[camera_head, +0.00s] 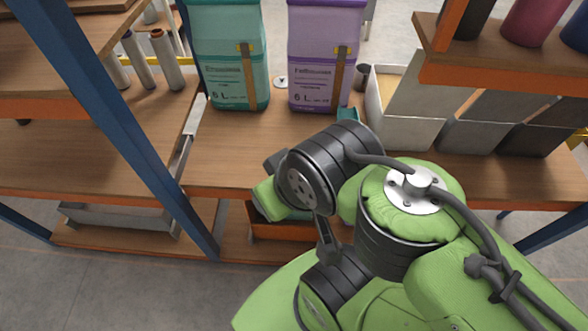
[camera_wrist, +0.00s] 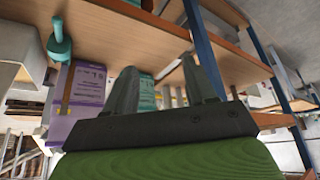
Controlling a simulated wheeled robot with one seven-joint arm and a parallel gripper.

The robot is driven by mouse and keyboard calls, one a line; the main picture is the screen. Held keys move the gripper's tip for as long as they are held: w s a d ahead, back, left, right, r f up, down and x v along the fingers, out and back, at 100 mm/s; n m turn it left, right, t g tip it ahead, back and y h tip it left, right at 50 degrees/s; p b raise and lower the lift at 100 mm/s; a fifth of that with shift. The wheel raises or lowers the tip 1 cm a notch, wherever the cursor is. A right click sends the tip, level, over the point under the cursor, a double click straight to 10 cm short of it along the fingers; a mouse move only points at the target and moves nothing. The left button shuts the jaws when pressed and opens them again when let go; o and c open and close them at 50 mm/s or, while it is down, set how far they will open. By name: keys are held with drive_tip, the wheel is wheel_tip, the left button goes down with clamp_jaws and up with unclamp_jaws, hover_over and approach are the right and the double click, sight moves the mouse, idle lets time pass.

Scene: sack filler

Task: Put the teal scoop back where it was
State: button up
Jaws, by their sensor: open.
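The teal scoop (camera_head: 348,113) lies on the wooden bench just right of the purple sack in the head view, partly hidden behind my arm. It shows more fully in the wrist view (camera_wrist: 60,42), at the upper left, with nothing holding it. My gripper (camera_wrist: 160,84) is open and empty in the wrist view, its two fingers well apart. The scoop is off to the left of the fingers, clear of them. My arm hides the gripper in the head view.
A teal sack (camera_head: 228,62) and a purple sack (camera_head: 312,60) stand upright on the bench (camera_head: 235,160). Pale and grey bins (camera_head: 410,132) are at the right, below a shelf (camera_head: 500,78). A blue post (camera_head: 120,120) rises at the left. The bench front before the sacks is clear.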

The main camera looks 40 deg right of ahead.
drive_tip(key=w+d+f+m+g, duration=0.2)
drive_tip(key=w+d+m, duration=0.1)
drive_tip(key=w+d, duration=0.6)
drive_tip(key=w+d+f+m+g, duration=0.25)
drive_tip(key=w+d, duration=0.35)
drive_tip(key=d, duration=0.5)
drive_tip(key=s+d+f+m+g+b, duration=0.1)
drive_tip(key=d+f+m, duration=0.2)
drive_tip(key=d+f, duration=1.1)
drive_tip(key=shift+n, duration=0.25)
drive_tip(key=f+b, duration=0.1)
drive_tip(key=f, duration=0.2)
drive_tip(key=f+b, duration=0.1)
drive_tip(key=f, duration=0.2)
drive_tip(key=d+f+b, duration=0.1)
drive_tip(key=f, duration=0.2)
drive_tip(key=shift+s, duration=0.15)
wheel_tip(320, 180, down, 5)
drive_tip(key=shift+f+b, duration=0.2)
drive_tip(key=shift+b, duration=0.8)
drive_tip(key=shift+r, duration=0.15)
clamp_jaws()
